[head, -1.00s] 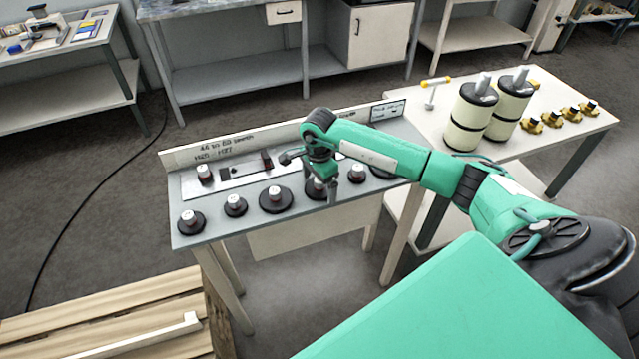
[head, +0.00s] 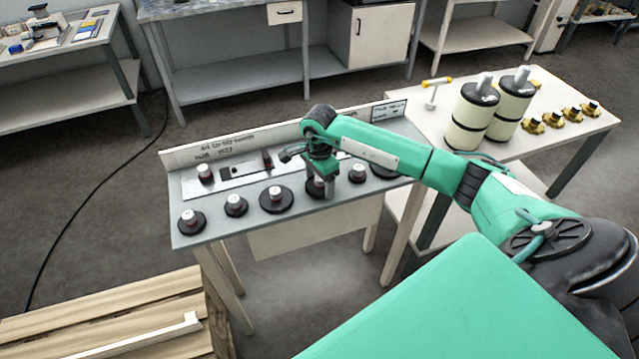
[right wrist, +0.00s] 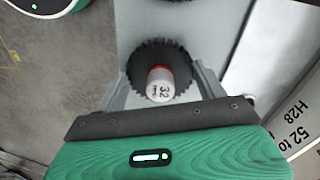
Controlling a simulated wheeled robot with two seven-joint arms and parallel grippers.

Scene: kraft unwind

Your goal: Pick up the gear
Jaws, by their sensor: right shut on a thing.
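The gear (right wrist: 141,62) is a dark toothed disc with a white and red hub marked 32, seen between the fingers in the right wrist view. My right gripper (right wrist: 163,80) is shut on it, one finger on each side. In the head view my right gripper (head: 321,190) points down over the grey bench, and it hides most of this gear (head: 311,192). I cannot tell whether the gear touches the bench top. My left gripper is not in view.
Other dark gears with pale hubs stand close by in a row, such as one to the left (head: 276,207) and one to the right (head: 358,175). A flat plate (head: 235,172) with posts lies behind them. A white table (head: 520,150) with rolls (head: 468,118) adjoins at right.

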